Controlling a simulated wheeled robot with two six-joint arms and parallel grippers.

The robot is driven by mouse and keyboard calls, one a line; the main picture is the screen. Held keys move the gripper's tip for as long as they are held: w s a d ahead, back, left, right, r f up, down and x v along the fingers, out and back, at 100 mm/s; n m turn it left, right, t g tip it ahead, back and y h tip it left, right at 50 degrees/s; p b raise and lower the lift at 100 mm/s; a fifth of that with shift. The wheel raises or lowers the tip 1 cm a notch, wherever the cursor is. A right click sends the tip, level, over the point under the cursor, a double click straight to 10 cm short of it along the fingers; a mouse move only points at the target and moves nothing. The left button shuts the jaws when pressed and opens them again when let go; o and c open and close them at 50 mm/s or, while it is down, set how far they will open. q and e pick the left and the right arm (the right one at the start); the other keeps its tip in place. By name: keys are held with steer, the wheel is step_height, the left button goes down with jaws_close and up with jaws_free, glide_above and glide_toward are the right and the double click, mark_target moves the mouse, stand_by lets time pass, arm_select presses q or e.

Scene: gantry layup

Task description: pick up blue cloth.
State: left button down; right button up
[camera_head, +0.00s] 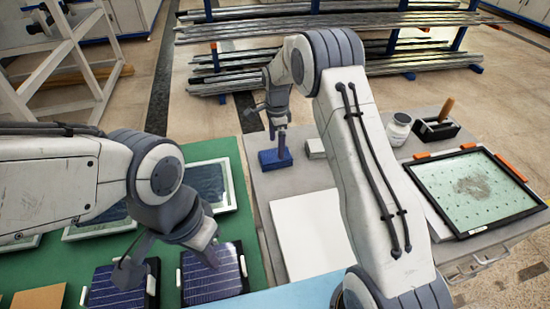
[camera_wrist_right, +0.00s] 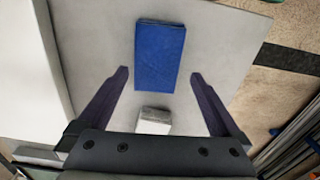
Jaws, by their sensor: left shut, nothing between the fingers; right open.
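The blue cloth (camera_head: 275,159) lies folded on the grey table top beyond the white panel. In the right wrist view the blue cloth (camera_wrist_right: 160,57) is a flat rectangle, ahead of and between the fingers. My right gripper (camera_head: 279,136) is over the cloth in the head view and points down. In the wrist view my right gripper (camera_wrist_right: 157,85) is open, with nothing between its fingers.
A small white block (camera_wrist_right: 154,121) sits close to the cloth. A white panel (camera_head: 312,236) lies nearer me. A white jar (camera_head: 398,129), a black tray (camera_head: 436,130) and a framed glass panel (camera_head: 450,215) are at the right. Solar cells (camera_head: 118,290) lie on the green mat (camera_head: 243,190).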

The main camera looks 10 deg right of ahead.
mark_target(275, 155)
steer(key=f, duration=0.3)
steer(key=f+p, duration=0.1)
steer(key=shift+s+a+f, duration=0.2)
steer(key=shift+s+a, duration=0.05)
steer(key=shift+a, duration=0.05)
steer(key=shift+f, duration=0.45)
steer(key=c, duration=1.2)
steer(key=shift+o, duration=0.2)
steer(key=shift+w+r, duration=0.1)
steer(key=shift+r, duration=0.05)
steer(key=shift+r, duration=0.6)
step_height(275, 155, up, 3)
steer(key=shift+f+b, duration=0.1)
steer(key=shift+b, duration=0.4)
steer(key=s+d+r+b, duration=0.1)
steer(key=s+d+r, duration=0.1)
steer(key=d+r, duration=0.4)
steer(key=d, duration=0.5)
steer(key=shift+s+d+r+b, duration=0.2)
steer(key=shift+r+b, duration=0.1)
steer(key=shift+r, duration=0.1)
